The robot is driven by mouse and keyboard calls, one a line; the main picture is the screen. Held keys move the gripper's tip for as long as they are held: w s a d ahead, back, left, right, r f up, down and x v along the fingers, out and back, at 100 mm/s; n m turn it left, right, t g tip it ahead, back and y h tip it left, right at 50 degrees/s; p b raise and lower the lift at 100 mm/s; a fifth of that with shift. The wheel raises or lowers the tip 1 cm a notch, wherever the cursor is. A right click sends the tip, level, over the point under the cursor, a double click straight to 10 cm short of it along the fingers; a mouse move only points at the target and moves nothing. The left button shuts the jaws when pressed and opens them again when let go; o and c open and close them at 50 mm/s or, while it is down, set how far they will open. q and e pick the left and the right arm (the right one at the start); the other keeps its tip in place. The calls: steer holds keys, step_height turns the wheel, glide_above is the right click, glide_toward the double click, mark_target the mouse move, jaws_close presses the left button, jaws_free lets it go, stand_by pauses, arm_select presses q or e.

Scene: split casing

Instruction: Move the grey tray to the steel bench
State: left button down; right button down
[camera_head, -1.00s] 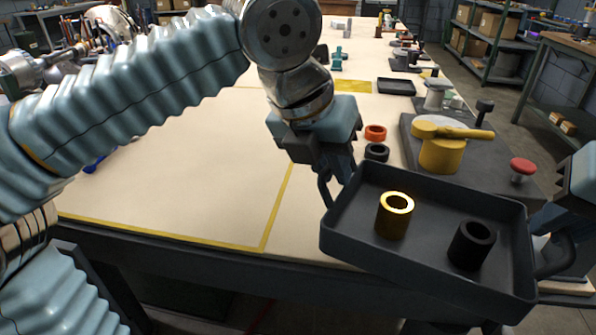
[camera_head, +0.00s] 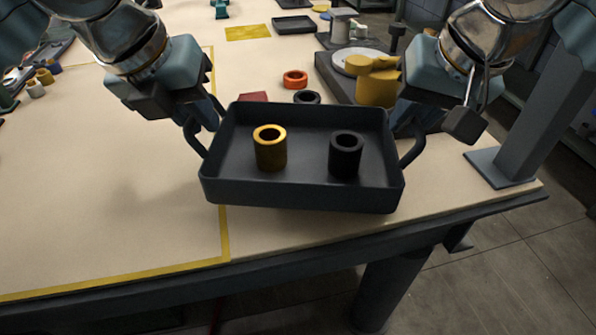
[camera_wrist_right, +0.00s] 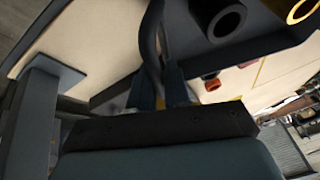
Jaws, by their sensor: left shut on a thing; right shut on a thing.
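The dark grey tray (camera_head: 303,194) is held roughly level near the table's front edge in the head view. Inside it stand a yellow-brass ring sleeve (camera_head: 270,149) at left and a black sleeve (camera_head: 346,156) at right. My left gripper (camera_head: 196,130) is shut on the tray's left handle. My right gripper (camera_head: 412,130) is shut on its right handle. In the right wrist view, the tray (camera_wrist_right: 252,40) shows at the top, with the handle (camera_wrist_right: 151,45) running down between the fingers of my right gripper (camera_wrist_right: 163,95). No separate steel bench can be made out in the current head view.
The pale table (camera_head: 120,200) has a yellow taped line (camera_head: 130,276). Behind the tray are an orange ring (camera_head: 295,79), a black ring (camera_head: 307,97) and a dark fixture with a yellow clamp (camera_head: 377,82). A grey post (camera_head: 531,110) stands at right.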

arm_select(q)
steer(key=shift+f, duration=0.15)
arm_select(e)
steer(key=shift+f, duration=0.15)
